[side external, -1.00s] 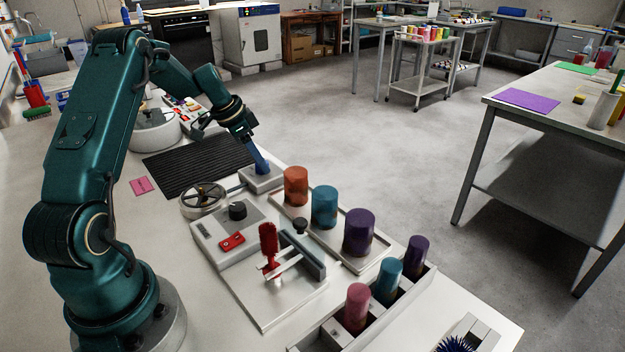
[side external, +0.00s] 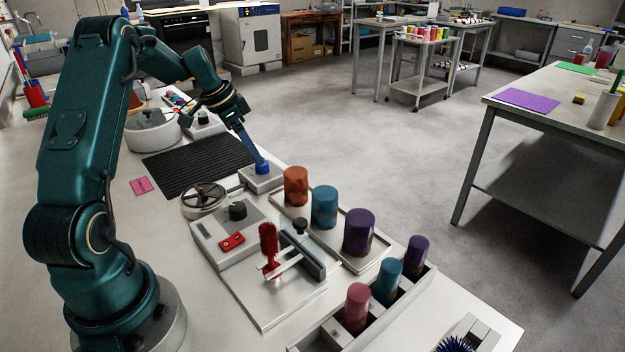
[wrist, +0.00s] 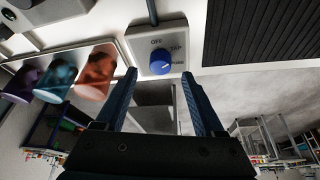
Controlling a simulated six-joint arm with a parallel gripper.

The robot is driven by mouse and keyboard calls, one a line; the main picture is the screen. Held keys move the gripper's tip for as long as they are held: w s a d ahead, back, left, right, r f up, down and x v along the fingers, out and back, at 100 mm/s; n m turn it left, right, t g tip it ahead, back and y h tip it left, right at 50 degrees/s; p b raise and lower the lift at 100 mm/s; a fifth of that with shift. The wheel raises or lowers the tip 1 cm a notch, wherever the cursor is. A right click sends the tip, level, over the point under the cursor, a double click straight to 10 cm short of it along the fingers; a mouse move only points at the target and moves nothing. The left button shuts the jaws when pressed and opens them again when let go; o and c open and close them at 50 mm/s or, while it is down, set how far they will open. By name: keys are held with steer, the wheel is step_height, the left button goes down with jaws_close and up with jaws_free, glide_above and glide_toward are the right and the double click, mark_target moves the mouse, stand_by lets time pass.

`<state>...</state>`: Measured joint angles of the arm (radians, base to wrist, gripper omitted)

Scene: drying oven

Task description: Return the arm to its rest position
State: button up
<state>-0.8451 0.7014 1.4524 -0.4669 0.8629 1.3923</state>
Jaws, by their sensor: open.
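My gripper (side external: 256,154) is open and empty, its fingers slanting down toward a blue knob (side external: 263,168) on a small grey box (side external: 262,181). In the wrist view the two fingertips of my gripper (wrist: 160,76) stand apart on either side of the blue knob (wrist: 160,62), which shows between them. The fingers hold nothing, and a small gap seems to lie between them and the knob. The box (wrist: 172,36) carries the word OFF and other labels around the knob; the white mark on the knob points right. My arm is raised and bent over the bench.
A black ribbed mat (side external: 198,165) lies behind the box. Orange (side external: 296,186), teal (side external: 324,206) and purple (side external: 359,232) cylinders stand close by on a tray. A device with a handwheel (side external: 204,197) and a red clamp (side external: 269,246) are nearer. A pink pad (side external: 142,185) lies left.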

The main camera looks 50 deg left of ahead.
steer(key=shift+s+a+r, duration=0.1)
steer(key=shift+s+r, duration=0.2)
steer(key=shift+r, duration=0.35)
